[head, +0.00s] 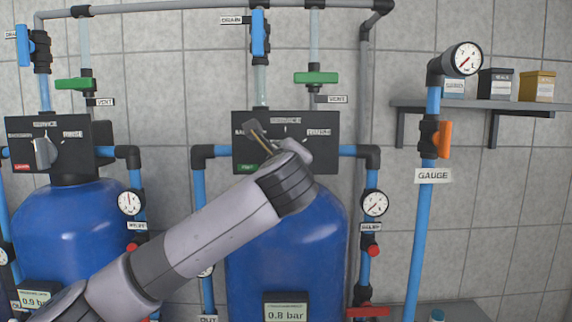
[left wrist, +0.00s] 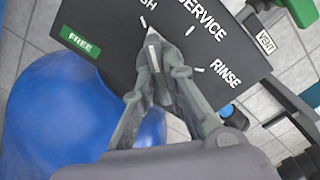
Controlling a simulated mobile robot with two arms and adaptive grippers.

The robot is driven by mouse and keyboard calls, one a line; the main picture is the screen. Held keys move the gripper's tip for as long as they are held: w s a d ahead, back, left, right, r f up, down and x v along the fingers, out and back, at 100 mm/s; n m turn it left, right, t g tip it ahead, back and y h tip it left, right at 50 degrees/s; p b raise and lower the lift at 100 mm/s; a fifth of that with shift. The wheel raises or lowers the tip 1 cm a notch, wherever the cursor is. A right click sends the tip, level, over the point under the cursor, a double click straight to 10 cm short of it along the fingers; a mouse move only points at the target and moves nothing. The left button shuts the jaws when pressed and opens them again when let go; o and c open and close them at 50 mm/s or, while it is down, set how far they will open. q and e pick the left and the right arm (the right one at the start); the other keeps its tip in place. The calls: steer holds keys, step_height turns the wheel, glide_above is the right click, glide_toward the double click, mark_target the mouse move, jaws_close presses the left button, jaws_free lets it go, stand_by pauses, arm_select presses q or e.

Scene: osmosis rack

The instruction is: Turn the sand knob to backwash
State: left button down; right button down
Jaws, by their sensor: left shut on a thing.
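My left gripper (left wrist: 158,82) is shut on the knob (left wrist: 153,52) of the right tank's black valve panel (head: 325,150). In the left wrist view, the knob's pale pointer line aims at the mark by the label ending in "SH", left of SERVICE and RINSE. A green FREE tag (left wrist: 80,41) is at the panel's lower left corner. In the head view, my left arm reaches up from the lower left, and its wrist hides much of the panel's middle and the left gripper (head: 262,138) is small there. No sand label is readable. My right gripper is not in view.
A second panel (head: 78,135) with a grey knob (head: 45,152) and a red tag stands above the left blue tank (head: 70,225). Blue pipes and gauges flank the right tank (head: 325,240). A shelf (head: 400,104) with boxes is at the right.

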arm_select(q)
steer(key=shift+f+n, duration=0.1)
steer(key=shift+n, duration=0.5)
steer(key=shift+b, duration=0.35)
steer(key=c, duration=1.6)
jaws_free()
steer(key=shift+c, duration=0.2)
steer(key=s, duration=1.2)
